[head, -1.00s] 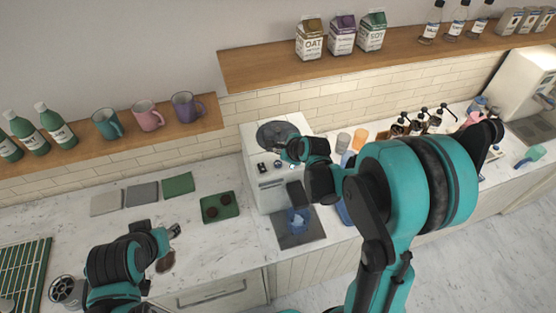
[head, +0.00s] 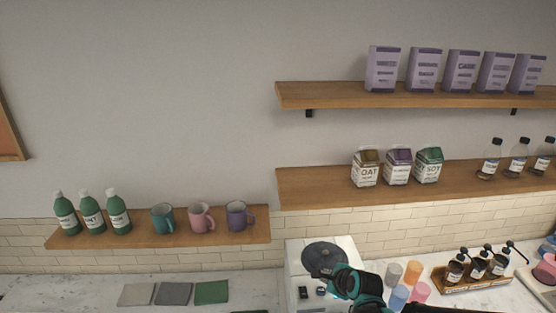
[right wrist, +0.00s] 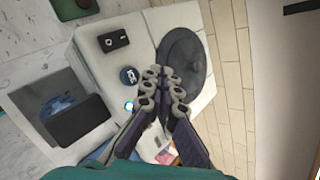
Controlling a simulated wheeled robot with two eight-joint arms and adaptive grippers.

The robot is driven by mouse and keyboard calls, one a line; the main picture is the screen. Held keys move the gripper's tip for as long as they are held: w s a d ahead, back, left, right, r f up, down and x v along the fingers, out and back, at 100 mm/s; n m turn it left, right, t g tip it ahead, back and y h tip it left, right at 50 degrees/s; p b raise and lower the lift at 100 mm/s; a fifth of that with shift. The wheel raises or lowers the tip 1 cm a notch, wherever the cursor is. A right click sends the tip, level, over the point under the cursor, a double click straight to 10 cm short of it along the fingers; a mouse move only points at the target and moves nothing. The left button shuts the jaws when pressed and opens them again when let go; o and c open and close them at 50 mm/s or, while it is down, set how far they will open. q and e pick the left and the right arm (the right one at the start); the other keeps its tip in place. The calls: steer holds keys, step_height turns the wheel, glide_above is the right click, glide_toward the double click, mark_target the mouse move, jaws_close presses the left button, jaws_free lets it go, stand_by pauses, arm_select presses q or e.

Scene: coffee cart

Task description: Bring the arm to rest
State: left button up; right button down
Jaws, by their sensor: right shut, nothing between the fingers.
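My right arm, teal and black, shows at the bottom of the head view, in front of a white machine (head: 297,255) with a dark round top. In the right wrist view my right gripper (right wrist: 163,85) has its fingers together with nothing between them. It hangs over the machine, which has a dark disc (right wrist: 183,65), a black switch box (right wrist: 114,40) and a round blue ICE badge (right wrist: 128,75). I cannot tell how far above it the fingertips are. My left arm and gripper are in neither current view.
Coloured cups (head: 398,297) and a wooden tray of pump bottles (head: 470,285) stand right of the machine. Shelves above hold mugs (head: 201,218), green bottles (head: 91,213), cartons (head: 398,167) and purple boxes (head: 462,70). Flat coloured squares (head: 174,293) lie on the left counter.

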steer(key=s+f+n+g+h+b, duration=0.1)
steer(key=s+f+n+h+b, duration=0.1)
steer(key=s+f+n+b, duration=2.1)
steer(key=s+f+b, duration=0.1)
steer(key=b, duration=0.6)
steer(key=shift+s+g, duration=0.2)
steer(key=shift+g, duration=0.2)
